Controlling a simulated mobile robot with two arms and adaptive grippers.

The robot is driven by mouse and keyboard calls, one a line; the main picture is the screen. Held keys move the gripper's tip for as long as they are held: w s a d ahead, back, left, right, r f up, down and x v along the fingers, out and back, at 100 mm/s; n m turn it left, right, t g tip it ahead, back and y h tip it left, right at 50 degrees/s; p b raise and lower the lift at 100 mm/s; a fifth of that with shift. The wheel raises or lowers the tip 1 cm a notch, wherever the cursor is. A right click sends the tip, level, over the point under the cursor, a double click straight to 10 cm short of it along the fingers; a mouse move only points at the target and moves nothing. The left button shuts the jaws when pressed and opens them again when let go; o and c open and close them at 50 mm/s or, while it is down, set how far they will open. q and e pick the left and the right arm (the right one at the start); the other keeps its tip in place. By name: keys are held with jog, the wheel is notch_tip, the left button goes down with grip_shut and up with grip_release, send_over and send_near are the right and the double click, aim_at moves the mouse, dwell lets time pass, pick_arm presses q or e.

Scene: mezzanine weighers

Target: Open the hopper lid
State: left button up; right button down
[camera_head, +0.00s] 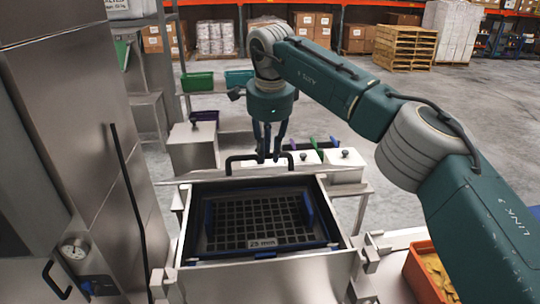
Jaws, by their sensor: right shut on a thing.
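The metal hopper (265,279) stands open in front of me. Inside it lies a dark grid in a blue frame, labelled 25 mm. The hopper lid (205,175) shows as a narrow, nearly edge-on metal strip along the hopper's back edge, raised off the opening; its exact tilt is hard to tell. Its black bar handle (236,159) stands above that strip. My right gripper (267,154) points down and is shut on the handle near its middle. The fingers partly cover the handle. My left gripper is not in view.
A tall steel cabinet (75,130) with a long black handle stands close on the left. Lidded steel bins (193,150) stand behind the hopper. An orange bin (421,278) is at the lower right, beneath my arm. Open floor, pallets (405,48) and shelving lie beyond.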

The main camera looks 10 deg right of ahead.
jog(key=shift+w+d+r+p, duration=0.1)
jog(key=shift+w+r+p, duration=0.45)
jog(key=shift+w+r, duration=0.45)
jog(key=shift+w+f, duration=0.1)
